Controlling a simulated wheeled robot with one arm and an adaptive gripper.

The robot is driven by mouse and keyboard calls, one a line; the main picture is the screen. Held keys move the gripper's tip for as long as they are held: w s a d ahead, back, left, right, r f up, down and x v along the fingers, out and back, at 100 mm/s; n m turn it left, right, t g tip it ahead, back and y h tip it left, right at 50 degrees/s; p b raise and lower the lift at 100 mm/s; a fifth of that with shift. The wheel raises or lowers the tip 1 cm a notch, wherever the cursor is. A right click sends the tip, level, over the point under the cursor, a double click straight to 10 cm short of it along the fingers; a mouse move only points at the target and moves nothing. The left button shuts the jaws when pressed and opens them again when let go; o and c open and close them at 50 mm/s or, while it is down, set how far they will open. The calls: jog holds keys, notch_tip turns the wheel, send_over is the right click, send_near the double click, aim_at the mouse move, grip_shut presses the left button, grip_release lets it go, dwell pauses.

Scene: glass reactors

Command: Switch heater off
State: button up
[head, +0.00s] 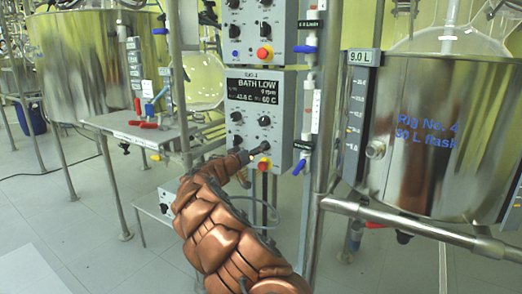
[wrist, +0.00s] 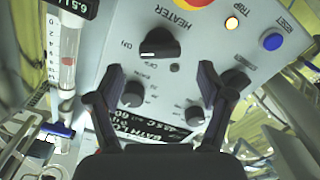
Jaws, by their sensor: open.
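In the wrist view the heater knob (wrist: 160,43) is a black rotary switch on a grey panel, under the word HEATER in the picture's tilted lettering. My gripper (wrist: 160,78) is open, with one finger on either side below the knob. I see no finger touching the knob. In the head view my gripper (head: 262,150) is at the lower part of the control box (head: 283,105) and hides part of it.
A red-yellow button (head: 264,164) is just below my gripper. A trip light (wrist: 231,22) and blue reset button (wrist: 272,41) are right of the knob. Smaller knobs (wrist: 132,95) lie between my fingers. A metal post (head: 322,120) and steel bath (head: 440,150) stand right.

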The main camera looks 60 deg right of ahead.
jog(key=shift+w+d, duration=0.1)
jog(key=shift+d, duration=2.35)
jog(key=shift+c, duration=0.4)
jog(key=c, duration=1.1)
